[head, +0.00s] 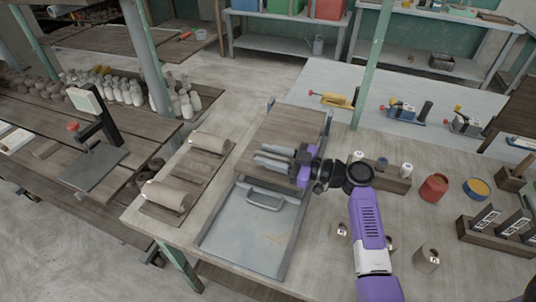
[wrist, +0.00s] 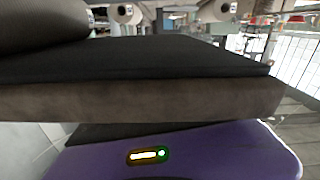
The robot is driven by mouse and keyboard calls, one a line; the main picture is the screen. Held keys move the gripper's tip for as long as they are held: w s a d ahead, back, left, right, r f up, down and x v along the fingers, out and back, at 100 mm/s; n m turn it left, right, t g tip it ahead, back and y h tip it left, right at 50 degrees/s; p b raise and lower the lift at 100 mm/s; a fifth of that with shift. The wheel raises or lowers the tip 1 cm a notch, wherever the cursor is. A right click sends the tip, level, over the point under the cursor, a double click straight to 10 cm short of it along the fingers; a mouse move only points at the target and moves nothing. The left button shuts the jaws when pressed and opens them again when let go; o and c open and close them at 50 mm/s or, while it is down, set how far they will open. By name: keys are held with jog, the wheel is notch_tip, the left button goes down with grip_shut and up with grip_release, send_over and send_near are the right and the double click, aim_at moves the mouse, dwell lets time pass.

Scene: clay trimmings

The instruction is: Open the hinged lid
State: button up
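A grey lid panel (head: 246,234) with a raised bar handle (head: 265,207) lies flat at the front of a low bin on the table. A brown wooden board (head: 290,128) covers the part behind it. My gripper (head: 268,160) is above the seam between the board and the grey panel, behind the handle and apart from it. Its two grey fingers point left, with a narrow gap between them and nothing seen in it. In the wrist view, a dark-topped board edge (wrist: 140,101) fills the middle; the fingertips and handle do not show there. The hinge is not clear.
Clay rolls (head: 166,195) lie on boards to the left of the bin. To the right are a rack of spools (head: 385,178), a red pot (head: 433,187), loose cylinders (head: 427,259) and a slotted wooden holder (head: 490,232). A green post (head: 371,65) stands behind.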

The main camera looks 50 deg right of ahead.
grip_shut()
jog(key=shift+d+r, duration=0.1)
jog(key=shift+d, duration=0.05)
dwell(1.0)
